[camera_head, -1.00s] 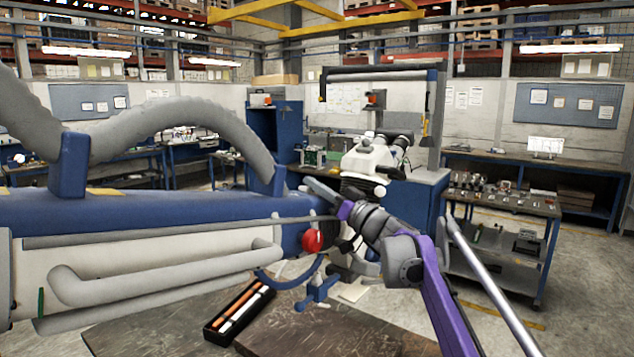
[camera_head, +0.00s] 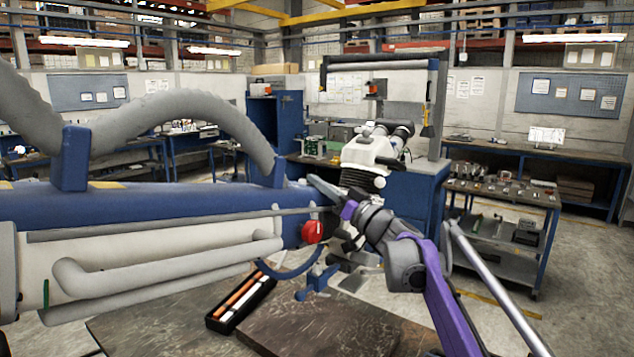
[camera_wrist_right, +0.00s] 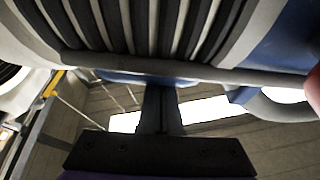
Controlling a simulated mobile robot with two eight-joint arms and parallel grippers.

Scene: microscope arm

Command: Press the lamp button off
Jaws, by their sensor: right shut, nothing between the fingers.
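A large blue and white arm (camera_head: 150,208) with grey hoses reaches in from the left, with a red knob (camera_head: 312,231) at its end. The white microscope head (camera_head: 372,152) shows behind my right gripper (camera_head: 318,184), whose fingers point up and left close beside the blue arm's end. In the right wrist view, the shut, empty fingers (camera_wrist_right: 160,90) point at a black and grey ribbed part (camera_wrist_right: 150,25); I cannot tell whether they touch its rim. I cannot make out a lamp button in either view. My left gripper is not in view.
A dark worn tabletop (camera_head: 320,325) lies below, with a black tray (camera_head: 222,322) of orange and white rods. A blue clamp (camera_head: 317,283) stands near the gripper. A cart (camera_head: 495,200) with small parts stands at the right.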

